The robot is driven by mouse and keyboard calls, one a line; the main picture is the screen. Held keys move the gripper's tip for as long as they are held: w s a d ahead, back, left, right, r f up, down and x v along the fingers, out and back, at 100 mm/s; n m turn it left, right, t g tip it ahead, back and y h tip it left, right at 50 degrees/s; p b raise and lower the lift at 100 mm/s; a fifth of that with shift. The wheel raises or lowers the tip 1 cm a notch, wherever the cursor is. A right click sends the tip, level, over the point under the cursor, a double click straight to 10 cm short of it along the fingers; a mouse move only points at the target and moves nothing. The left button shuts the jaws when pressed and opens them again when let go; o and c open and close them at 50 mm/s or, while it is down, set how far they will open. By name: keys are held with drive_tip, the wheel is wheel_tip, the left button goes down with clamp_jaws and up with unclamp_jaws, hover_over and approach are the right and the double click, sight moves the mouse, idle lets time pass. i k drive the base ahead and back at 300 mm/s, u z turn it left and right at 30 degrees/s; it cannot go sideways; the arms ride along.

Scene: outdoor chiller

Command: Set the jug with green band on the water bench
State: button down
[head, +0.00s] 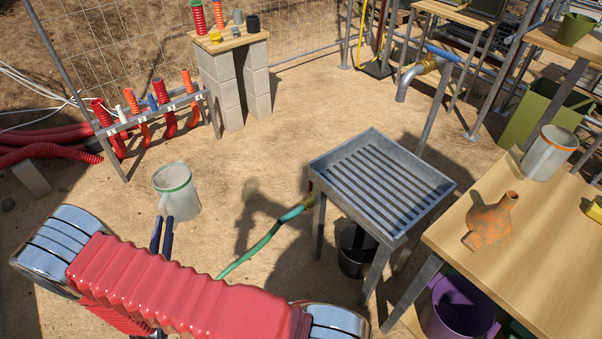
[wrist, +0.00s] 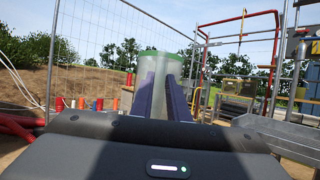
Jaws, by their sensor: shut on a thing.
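The jug with green band (head: 177,194) is pale grey and upright, left of centre in the head view. My gripper (head: 164,221) is shut on it, with two dark fingers at its near side. In the wrist view the jug (wrist: 160,62) stands between the two fingers, its green rim on top. The lower part of the jug is hidden there by the gripper body. The water bench (head: 380,183), a grey metal stand with a slatted, rimmed top, is right of the jug. Its top is empty.
A blue-handled tap (head: 430,62) is behind the bench. A green hose (head: 262,240) lies between jug and bench, and a dark bucket (head: 355,252) is underneath. A wooden table (head: 500,270) at right holds an orange-banded jug (head: 550,153) and a clay vessel (head: 492,220). A hose rack (head: 150,125) is behind left.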

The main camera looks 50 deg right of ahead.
sight(569, 280)
drive_tip(key=z, duration=0.5)
drive_tip(key=k, duration=2.1)
drive_tip(key=u, duration=0.35)
